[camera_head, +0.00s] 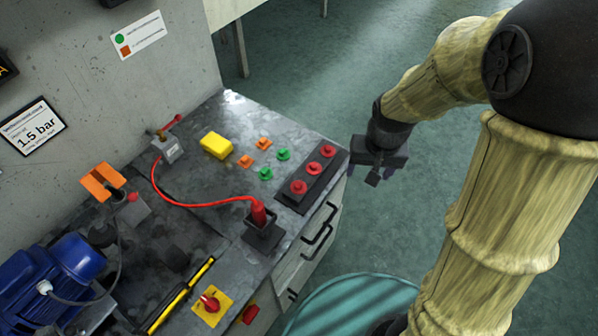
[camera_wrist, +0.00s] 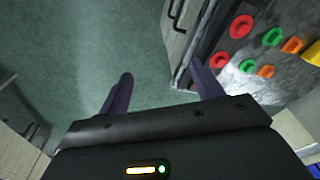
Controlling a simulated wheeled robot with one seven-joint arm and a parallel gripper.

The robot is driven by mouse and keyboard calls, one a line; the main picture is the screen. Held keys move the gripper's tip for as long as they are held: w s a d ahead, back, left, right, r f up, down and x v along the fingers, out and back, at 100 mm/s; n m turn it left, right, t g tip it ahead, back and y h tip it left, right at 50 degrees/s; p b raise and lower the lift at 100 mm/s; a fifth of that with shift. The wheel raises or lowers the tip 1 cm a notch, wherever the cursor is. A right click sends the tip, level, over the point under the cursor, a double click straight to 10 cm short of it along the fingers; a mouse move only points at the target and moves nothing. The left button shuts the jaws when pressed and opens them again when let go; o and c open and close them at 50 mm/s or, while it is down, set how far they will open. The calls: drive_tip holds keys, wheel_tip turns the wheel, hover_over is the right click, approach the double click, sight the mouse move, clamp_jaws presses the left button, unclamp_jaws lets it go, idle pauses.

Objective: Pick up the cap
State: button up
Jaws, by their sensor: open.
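The frames do not show which piece the task calls the cap. Three round red cap-like pieces (camera_head: 313,168) sit in a row on a dark strip (camera_head: 336,158) at the bench's right edge; two of them show in the wrist view (camera_wrist: 241,27). Left of them lie two green pieces (camera_head: 283,154) and two orange pieces (camera_head: 263,143), also in the wrist view, green (camera_wrist: 272,37) and orange (camera_wrist: 266,71). My gripper (camera_head: 372,176) is open and empty, off the bench's right edge above the floor. Its two dark fingers (camera_wrist: 162,72) are apart with only floor between them.
The grey bench (camera_head: 225,240) carries a yellow block (camera_head: 216,145), a red-handled valve (camera_head: 168,148), a red hose to an upright red piece in a black holder (camera_head: 263,237), a yellow-black bar (camera_head: 180,296), a red switch (camera_head: 211,302) and a blue motor (camera_head: 50,275). Drawer handles (camera_head: 318,232) face right.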

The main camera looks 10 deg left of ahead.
drive_tip(key=a+r+p, duration=0.3)
drive_tip(key=a+p, duration=0.2)
drive_tip(key=a, duration=0.3)
drive_tip(key=w+a+r+n+g+p, duration=0.1)
drive_tip(key=a+r+p, duration=0.3)
drive_tip(key=a, duration=0.4)
drive_tip(key=shift+w+a+n+p, duration=0.15)
drive_tip(key=shift+w+n+p, duration=0.15)
drive_tip(key=shift+p, duration=0.5)
drive_tip(key=p, duration=0.3)
hover_over(300, 183)
drive_tip(key=f, duration=1.2)
drive_tip(key=shift+w+a+f, duration=0.1)
drive_tip(key=shift+w+f, duration=0.05)
drive_tip(key=shift+w, duration=0.25)
drive_tip(key=shift+f, duration=0.1)
